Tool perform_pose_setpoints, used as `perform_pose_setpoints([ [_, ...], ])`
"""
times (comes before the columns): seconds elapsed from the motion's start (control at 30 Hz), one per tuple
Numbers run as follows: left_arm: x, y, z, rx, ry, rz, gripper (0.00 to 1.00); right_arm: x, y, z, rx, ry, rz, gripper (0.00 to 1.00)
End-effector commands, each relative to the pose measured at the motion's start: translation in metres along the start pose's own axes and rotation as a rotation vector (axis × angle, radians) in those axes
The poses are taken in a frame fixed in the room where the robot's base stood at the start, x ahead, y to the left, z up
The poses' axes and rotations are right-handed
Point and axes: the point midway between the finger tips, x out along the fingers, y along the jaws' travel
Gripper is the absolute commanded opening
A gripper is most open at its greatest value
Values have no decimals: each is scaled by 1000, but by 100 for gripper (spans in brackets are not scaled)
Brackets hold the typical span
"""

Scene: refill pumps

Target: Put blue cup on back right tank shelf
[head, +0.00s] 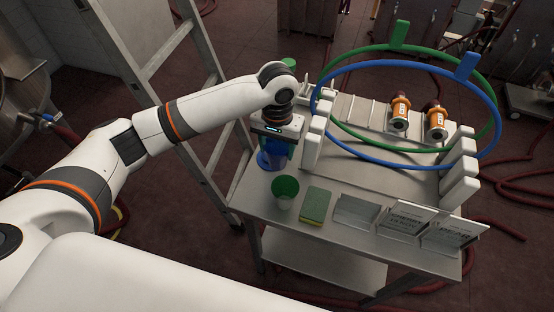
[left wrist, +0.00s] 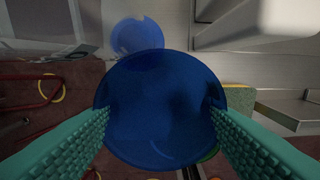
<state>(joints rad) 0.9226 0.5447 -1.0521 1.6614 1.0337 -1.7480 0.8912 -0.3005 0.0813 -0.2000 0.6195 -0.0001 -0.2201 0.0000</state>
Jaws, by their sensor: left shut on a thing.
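My left gripper (head: 274,143) is shut on a blue cup (head: 266,160) at the left edge of the metal table (head: 258,198). In the left wrist view the blue cup (left wrist: 160,110) fills the space between the two teal fingertips, and I look down onto its round shape. Another, paler blue round shape (left wrist: 137,35) shows beyond it; I cannot tell whether it is a second cup or a reflection. I cannot tell which surface is the back right tank shelf. My right gripper is not in view.
A green cup (head: 285,191) and a green-yellow sponge (head: 315,206) stand near the table's front. White blocks (head: 312,142) and blue (head: 495,115) and green (head: 398,34) hoops rise to the right. Two orange-banded parts (head: 399,112) lie behind. A ladder (head: 150,80) stands left.

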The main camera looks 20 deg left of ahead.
Motion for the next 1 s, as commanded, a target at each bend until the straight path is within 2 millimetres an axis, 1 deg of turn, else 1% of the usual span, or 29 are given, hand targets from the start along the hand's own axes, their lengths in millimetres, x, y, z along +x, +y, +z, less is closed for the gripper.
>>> perform_pose_setpoints([
  [0.03,8,0,-1,0,2,1,38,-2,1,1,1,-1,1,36],
  [0.1,17,0,0,0,1,0,38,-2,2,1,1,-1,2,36],
  [0.27,30,0,0,1,1,0,38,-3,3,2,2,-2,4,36],
  [0.4,52,0,0,0,3,0,38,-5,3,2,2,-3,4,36],
  [0.5,62,-1,0,0,0,0,38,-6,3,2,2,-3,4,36],
  [0.6,66,-1,0,1,-1,0,38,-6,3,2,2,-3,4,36],
  [0.9,68,-1,0,1,0,-1,38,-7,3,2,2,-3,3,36],
  [0.93,68,-1,0,2,0,-1,62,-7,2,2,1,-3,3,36],
  [1.0,68,-1,0,1,-1,-1,73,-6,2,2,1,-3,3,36],
])
